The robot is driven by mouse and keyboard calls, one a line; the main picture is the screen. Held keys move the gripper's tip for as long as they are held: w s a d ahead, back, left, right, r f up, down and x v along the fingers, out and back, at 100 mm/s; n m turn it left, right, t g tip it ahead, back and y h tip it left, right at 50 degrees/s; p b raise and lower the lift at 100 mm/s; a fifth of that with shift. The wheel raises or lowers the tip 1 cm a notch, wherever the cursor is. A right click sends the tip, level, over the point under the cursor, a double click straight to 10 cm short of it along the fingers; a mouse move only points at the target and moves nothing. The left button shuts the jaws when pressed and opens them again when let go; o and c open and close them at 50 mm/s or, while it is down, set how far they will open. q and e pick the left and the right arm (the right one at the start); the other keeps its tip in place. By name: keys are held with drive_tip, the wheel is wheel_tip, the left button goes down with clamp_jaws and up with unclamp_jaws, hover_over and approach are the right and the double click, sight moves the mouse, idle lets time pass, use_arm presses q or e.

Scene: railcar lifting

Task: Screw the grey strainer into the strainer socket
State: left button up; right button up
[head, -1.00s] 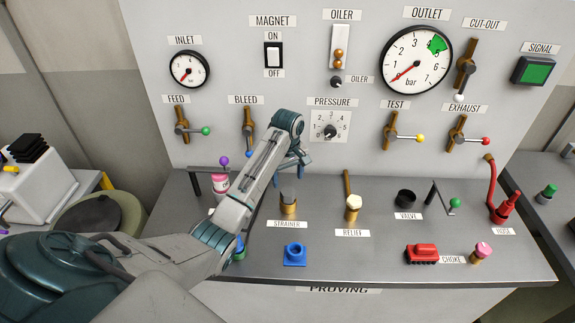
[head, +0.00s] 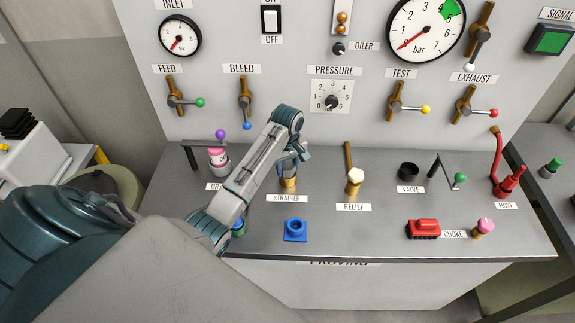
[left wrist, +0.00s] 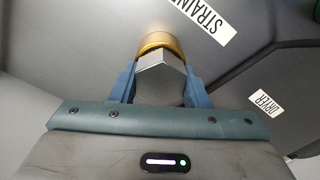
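The grey strainer (left wrist: 160,80) stands upright at the brass strainer socket (left wrist: 157,42), behind the STRAINER label in the head view. In the left wrist view it is a grey faceted body, with the brass ring just beyond its end. How deep it sits in the socket is hidden. My left gripper (head: 290,165) is down at the strainer, its blue fingers (left wrist: 160,85) on either side and against its faces. In the head view the fingers and arm cover most of the strainer; the brass socket (head: 288,185) shows below. My right gripper is not in view.
The RELIEF fitting (head: 354,182) with its pale cap stands to the right. A blue block (head: 295,230) lies in front. A pink-and-white dryer part (head: 218,160) stands to the left. A red locomotive (head: 423,229) is at front right. The valve panel rises behind.

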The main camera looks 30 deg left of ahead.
use_arm(q)
drive_tip(key=c, duration=0.4)
drive_tip(key=m, duration=0.5)
drive_tip(key=shift+m, duration=0.4)
drive_tip(key=m, duration=0.9)
drive_tip(key=o, duration=0.8)
drive_tip(key=shift+a+f, duration=0.1)
